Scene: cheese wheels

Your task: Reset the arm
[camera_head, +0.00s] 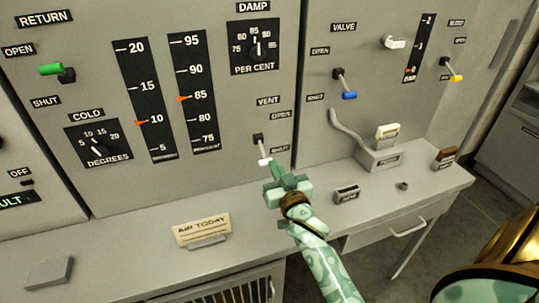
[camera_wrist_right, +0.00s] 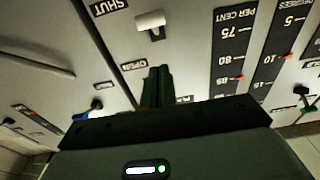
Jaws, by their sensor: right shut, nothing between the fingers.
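My right gripper (camera_head: 276,170) is shut and empty in front of the grey panel, its tips close beside the vent lever. The vent lever (camera_head: 264,161) has a white tip and points down toward its shut label. In the right wrist view the closed fingers (camera_wrist_right: 158,82) stand upright in the middle, with the vent lever's white tip (camera_wrist_right: 150,21) beyond them and a gap between in the picture. I cannot tell from the head view whether they touch. My left gripper is in neither view.
A grey desk ledge (camera_head: 130,255) runs below the panel, with a card (camera_head: 201,230) on it. A green-tipped lever (camera_head: 51,69) is at the left. A blue-tipped lever (camera_head: 349,94) and a yellow-tipped lever (camera_head: 455,77) are at the right. A grey box (camera_head: 378,158) stands on the ledge.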

